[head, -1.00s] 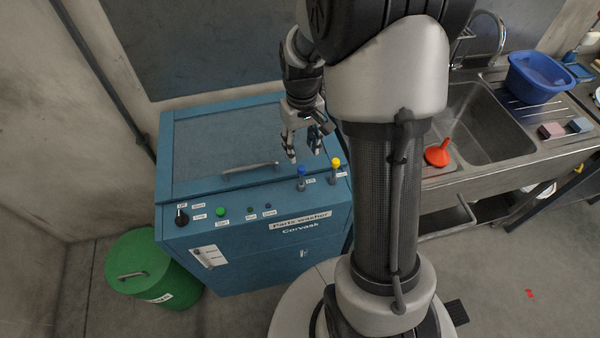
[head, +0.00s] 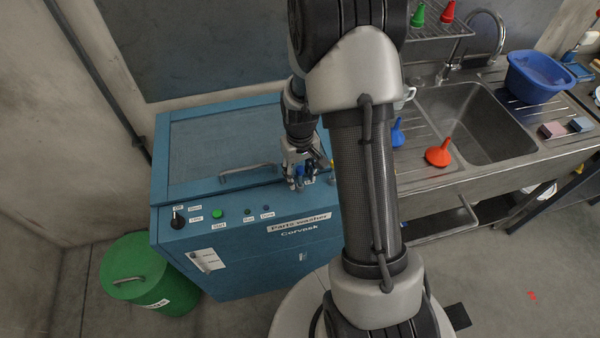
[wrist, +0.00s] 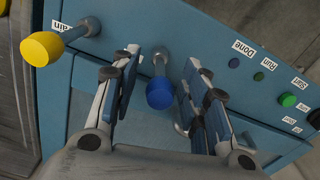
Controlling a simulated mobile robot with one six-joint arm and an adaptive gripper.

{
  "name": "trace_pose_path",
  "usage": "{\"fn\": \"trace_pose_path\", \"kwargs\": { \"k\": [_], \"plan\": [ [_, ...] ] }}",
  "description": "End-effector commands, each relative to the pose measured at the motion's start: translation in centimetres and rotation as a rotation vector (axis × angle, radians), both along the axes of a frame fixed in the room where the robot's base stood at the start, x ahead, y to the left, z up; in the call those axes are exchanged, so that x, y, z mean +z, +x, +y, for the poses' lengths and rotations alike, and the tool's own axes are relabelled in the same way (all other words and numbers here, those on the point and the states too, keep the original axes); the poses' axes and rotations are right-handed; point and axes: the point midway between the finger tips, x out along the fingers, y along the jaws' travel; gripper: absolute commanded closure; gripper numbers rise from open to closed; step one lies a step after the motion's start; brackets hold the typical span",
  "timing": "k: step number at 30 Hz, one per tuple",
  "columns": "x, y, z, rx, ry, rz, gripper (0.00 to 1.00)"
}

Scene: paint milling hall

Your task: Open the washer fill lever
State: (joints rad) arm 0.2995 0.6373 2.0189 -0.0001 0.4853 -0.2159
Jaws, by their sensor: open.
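The blue-knobbed lever (wrist: 160,92) stands on the front of the blue parts washer (head: 180,238). My gripper (wrist: 162,65) is open, with one finger on each side of the blue knob; I cannot tell whether either finger touches it. In the head view my gripper (head: 303,180) is low over the washer's right front and mostly covers this lever. A yellow-knobbed lever (wrist: 45,48) stands to the left in the wrist view, its label partly hidden but ending in "ain". The blue lever's own label is hidden in the wrist view.
The washer lid handle (head: 247,169) lies left of my gripper. A black selector knob (head: 178,219) and green button (head: 218,213) sit on the panel. A green bin (head: 150,275) stands left, and a sink (head: 470,120) with an orange funnel (head: 439,153) right.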

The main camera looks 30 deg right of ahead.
Motion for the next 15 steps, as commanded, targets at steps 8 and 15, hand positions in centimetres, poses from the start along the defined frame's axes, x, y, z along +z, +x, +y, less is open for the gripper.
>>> {"fn": "trace_pose_path", "kwargs": {
  "k": [8,15],
  "plan": [
    [0.02,0.00,0.00,0.000,0.000,0.000,0.76],
    [0.03,0.00,0.00,0.000,0.000,0.000,0.92]
  ]
}}
